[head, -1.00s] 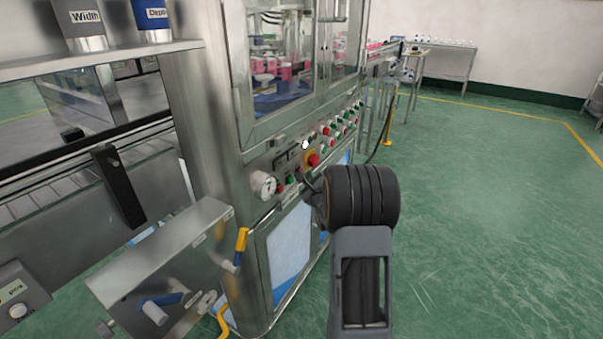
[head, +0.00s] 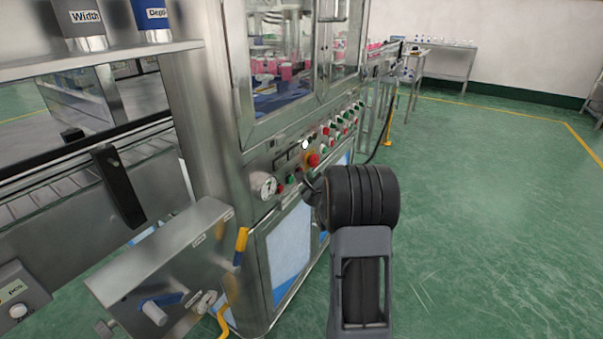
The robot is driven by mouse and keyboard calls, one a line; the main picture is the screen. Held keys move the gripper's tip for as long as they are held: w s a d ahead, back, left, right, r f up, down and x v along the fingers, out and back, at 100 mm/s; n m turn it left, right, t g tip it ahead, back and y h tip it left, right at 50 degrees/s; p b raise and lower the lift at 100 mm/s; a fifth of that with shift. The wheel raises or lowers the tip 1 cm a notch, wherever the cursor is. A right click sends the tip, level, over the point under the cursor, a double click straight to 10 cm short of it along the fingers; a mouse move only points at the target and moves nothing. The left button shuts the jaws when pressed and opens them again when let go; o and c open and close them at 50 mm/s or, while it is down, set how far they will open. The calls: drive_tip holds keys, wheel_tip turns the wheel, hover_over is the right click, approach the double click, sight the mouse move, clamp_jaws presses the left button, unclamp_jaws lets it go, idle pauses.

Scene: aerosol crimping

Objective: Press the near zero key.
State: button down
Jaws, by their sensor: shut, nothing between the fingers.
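A small grey counter box (head: 20,292) with a lit display stands at the lower left edge of the head view, partly cut off. A round pale key (head: 18,311) sits on its face below the display, with small lettering beside it that looks like "Zero". Nothing touches this key. My arm rises at the lower middle, well to the right of the box, and ends in a black ribbed joint in this view.
A steel crimping machine (head: 208,120) with a row of coloured buttons and a pressure gauge (head: 263,186) stands left of my arm. A steel housing (head: 165,262) with a blue-and-white knob juts out between the box and my arm. Green floor (head: 480,210) at right is clear.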

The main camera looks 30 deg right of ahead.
drive_tip(key=shift+w+a, duration=0.15)
drive_tip(key=shift+w+a, duration=0.1)
drive_tip(key=shift+w, duration=0.1)
idle(0.3)
drive_tip(key=shift+w+a+b, duration=0.2)
drive_tip(key=shift+w+b, duration=0.15)
drive_tip(key=shift+b, duration=0.05)
idle(0.7)
drive_tip(key=shift+s+d, duration=0.1)
drive_tip(key=shift+s, duration=0.05)
drive_tip(key=shift+s+d, duration=0.3)
drive_tip(key=shift+s, duration=0.25)
idle(0.4)
drive_tip(key=shift+s+d, duration=0.4)
drive_tip(key=shift+s, duration=0.35)
drive_tip(key=shift+s+d, duration=0.4)
drive_tip(key=shift+s, duration=0.35)
drive_tip(key=shift+s+d, duration=0.4)
drive_tip(key=shift+s, duration=0.35)
